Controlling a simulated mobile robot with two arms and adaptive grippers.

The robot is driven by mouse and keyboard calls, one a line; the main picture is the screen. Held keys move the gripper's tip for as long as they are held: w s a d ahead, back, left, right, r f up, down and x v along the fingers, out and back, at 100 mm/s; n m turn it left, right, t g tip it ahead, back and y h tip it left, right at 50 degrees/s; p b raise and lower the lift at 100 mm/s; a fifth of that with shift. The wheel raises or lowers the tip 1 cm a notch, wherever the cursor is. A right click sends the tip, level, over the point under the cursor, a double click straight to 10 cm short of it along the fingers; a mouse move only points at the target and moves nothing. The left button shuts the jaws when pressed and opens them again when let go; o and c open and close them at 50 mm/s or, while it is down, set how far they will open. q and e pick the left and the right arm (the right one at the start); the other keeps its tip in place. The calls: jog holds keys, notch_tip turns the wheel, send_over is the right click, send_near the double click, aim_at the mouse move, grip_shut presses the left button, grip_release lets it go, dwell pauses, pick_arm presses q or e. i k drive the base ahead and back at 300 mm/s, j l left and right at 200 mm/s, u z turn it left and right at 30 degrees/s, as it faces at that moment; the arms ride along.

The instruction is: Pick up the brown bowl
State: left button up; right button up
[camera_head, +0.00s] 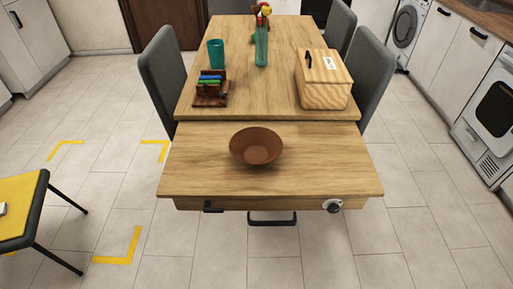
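The brown bowl (257,147) stands upright on the near part of the wooden table (200,172), a little behind its front edge. Its inside looks empty. Nothing touches it from the sides. Neither of my grippers shows in the head view.
A teal cup (216,53), a wooden holder (210,96) with coloured items, a green vase (262,45) and a wooden box (323,80) stand farther back. Grey chairs (162,72) flank the table. A yellow-topped stool (20,205) stands left. Floor in front is clear.

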aim_at(251, 145)
jog(key=z, duration=0.75)
jog(key=j+z, duration=0.5)
jog(key=k+j+z, duration=0.1)
jog(key=j+z, duration=0.35)
jog(key=j, duration=0.2)
jog(key=k+j+z, duration=0.15)
jog(key=j+z, duration=0.35)
